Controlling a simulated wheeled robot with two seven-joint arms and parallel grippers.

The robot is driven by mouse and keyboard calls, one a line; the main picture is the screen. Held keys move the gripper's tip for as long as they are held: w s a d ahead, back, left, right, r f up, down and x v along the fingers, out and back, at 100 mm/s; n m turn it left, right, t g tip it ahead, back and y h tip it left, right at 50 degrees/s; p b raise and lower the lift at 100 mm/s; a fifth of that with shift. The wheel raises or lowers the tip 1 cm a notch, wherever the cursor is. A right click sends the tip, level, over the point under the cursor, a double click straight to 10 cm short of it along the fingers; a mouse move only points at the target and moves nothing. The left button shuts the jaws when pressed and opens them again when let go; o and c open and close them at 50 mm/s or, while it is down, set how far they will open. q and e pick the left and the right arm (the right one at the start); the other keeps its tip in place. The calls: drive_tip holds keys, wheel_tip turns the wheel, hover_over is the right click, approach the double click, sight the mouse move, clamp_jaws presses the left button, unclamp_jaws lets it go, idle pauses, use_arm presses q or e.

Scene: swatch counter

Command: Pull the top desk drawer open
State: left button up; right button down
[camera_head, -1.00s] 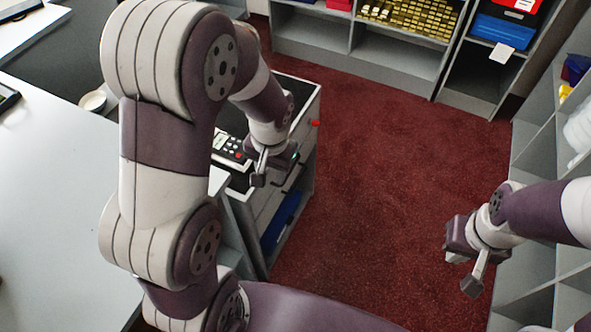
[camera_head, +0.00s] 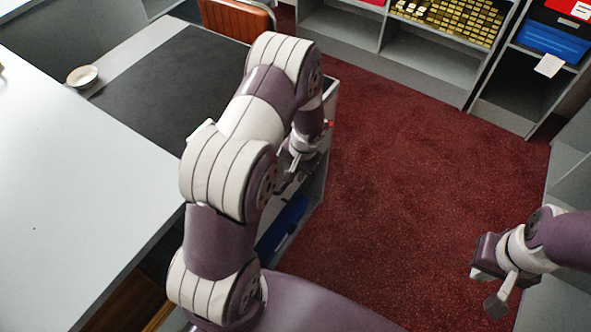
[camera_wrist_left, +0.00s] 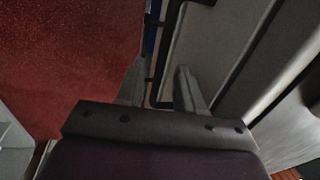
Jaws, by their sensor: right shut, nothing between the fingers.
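The grey drawer unit (camera_head: 314,187) stands under the desk's right end in the head view, partly hidden by my left arm. My left gripper (camera_head: 289,178) is at its front. In the left wrist view, my left gripper (camera_wrist_left: 160,82) has its fingers apart, with a dark bar handle (camera_wrist_left: 170,40) showing between them. The handle is on a pale grey front (camera_wrist_left: 215,45). I cannot tell whether the fingers touch it, or which drawer it belongs to. My right gripper (camera_head: 492,290) is shut and empty, over the floor at right.
A blue item (camera_head: 284,226) sits in the unit's lower opening. The white desk (camera_head: 80,190) with a dark mat (camera_head: 165,85) and a bowl (camera_head: 82,76) is at left. Shelves (camera_head: 425,70) line the back. The red carpet (camera_head: 400,180) between is clear.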

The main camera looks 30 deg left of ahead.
use_arm(q)
clamp_jaws()
idle(1.4)
